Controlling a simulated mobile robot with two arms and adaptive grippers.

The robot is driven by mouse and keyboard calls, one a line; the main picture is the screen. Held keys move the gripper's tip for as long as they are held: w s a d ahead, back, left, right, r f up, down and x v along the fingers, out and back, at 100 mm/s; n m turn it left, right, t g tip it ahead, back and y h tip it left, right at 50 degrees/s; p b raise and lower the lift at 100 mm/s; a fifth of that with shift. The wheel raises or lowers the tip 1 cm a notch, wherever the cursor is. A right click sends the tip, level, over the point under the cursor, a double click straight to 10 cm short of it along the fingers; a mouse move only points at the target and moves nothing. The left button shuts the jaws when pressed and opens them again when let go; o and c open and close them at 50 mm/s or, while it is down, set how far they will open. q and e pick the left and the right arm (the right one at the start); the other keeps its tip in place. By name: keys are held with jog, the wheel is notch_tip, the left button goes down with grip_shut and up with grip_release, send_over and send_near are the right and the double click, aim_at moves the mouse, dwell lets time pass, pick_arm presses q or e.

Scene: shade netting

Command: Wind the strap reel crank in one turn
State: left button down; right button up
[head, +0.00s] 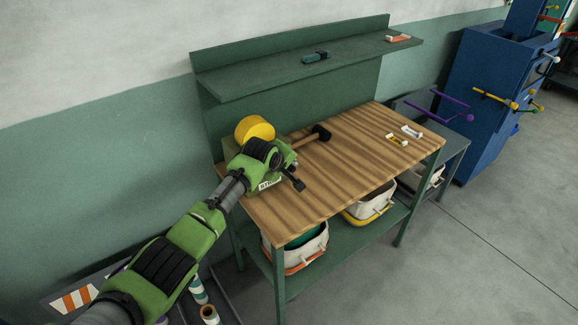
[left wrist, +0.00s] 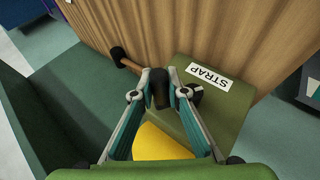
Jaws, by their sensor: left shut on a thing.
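The strap reel has a yellow drum (head: 254,128) and a green body with a white STRAP label (head: 270,183). It sits at the left end of the wooden bench top. In the left wrist view the drum (left wrist: 162,143) shows between my fingers, and the label (left wrist: 208,78) lies to their right. My left gripper (head: 284,164) is over the reel and hides much of it. In the left wrist view my left gripper (left wrist: 158,84) is shut on the dark crank handle (left wrist: 158,92). The rest of the crank is mostly hidden. My right gripper is not in view.
A mallet (head: 321,132) lies on the bench just beyond the reel. The wooden bench top (head: 345,170) is clear in front, with two small items (head: 405,135) at its right. A green shelf (head: 350,68) overhangs the back. Bins (head: 298,252) stand below.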

pick_arm(q)
jog(key=c, duration=2)
grip_release()
jog(key=shift+v, duration=5.95)
jog(key=shift+f, duration=0.1)
